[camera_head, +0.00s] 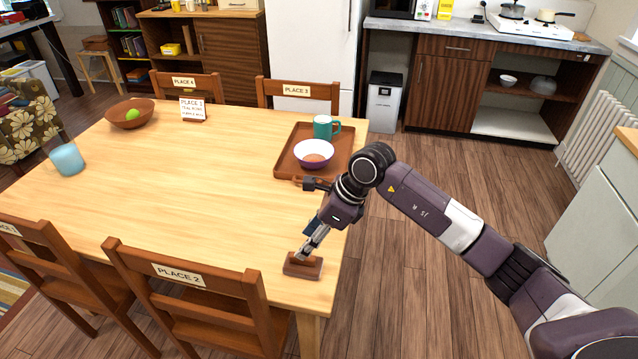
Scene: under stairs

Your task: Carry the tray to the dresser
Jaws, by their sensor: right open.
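The brown tray (331,137) lies on the right far part of the wooden table. It bears a teal mug (322,128) and a white and purple bowl (313,151) with something brownish inside. My right gripper (303,255) points down at the table's near right corner, apart from the tray. It is open, over a small brown wooden block (303,269); whether it touches the block is unclear. My right forearm passes just beside the tray's near right corner. A brown wooden cabinet (228,55) at the back left may be the dresser. My left gripper is out of view.
The table (190,190) also bears a brown bowl (128,118) with a green fruit, a light blue cup (67,160) and a place card (193,109). Chairs stand around it, one (290,92) behind the tray. Floor is free on the right, before the kitchen counter (475,36).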

